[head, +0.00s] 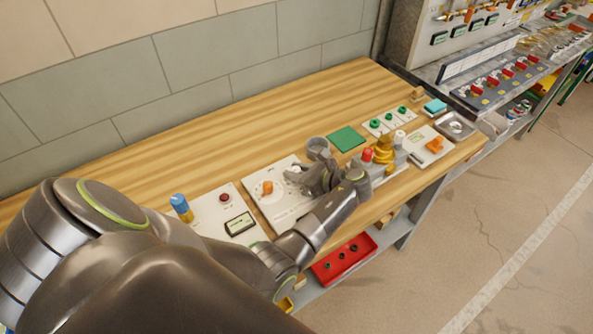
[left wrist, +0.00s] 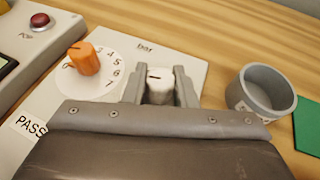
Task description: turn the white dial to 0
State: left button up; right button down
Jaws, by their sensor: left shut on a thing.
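The white dial (left wrist: 160,84) stands on a pale panel in the left wrist view, with a dark pointer line on its top. My left gripper (left wrist: 160,74) is shut on it, one finger on each side. The dial's scale is hidden by the gripper. In the head view my left gripper (head: 301,178) is over the right part of the panel (head: 283,205) and hides most of the dial. My right gripper is in neither view.
An orange knob (left wrist: 84,58) on a numbered white disc sits left of the white dial. A grey cup (left wrist: 262,92) stands close on the right, with a green square (head: 347,138) beyond. A red button (head: 224,197) and display (head: 240,224) lie left.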

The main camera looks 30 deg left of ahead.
pick_arm(q)
jog(key=shift+n+g, duration=0.4)
jog(key=shift+g, duration=0.1)
jog(key=o, duration=1)
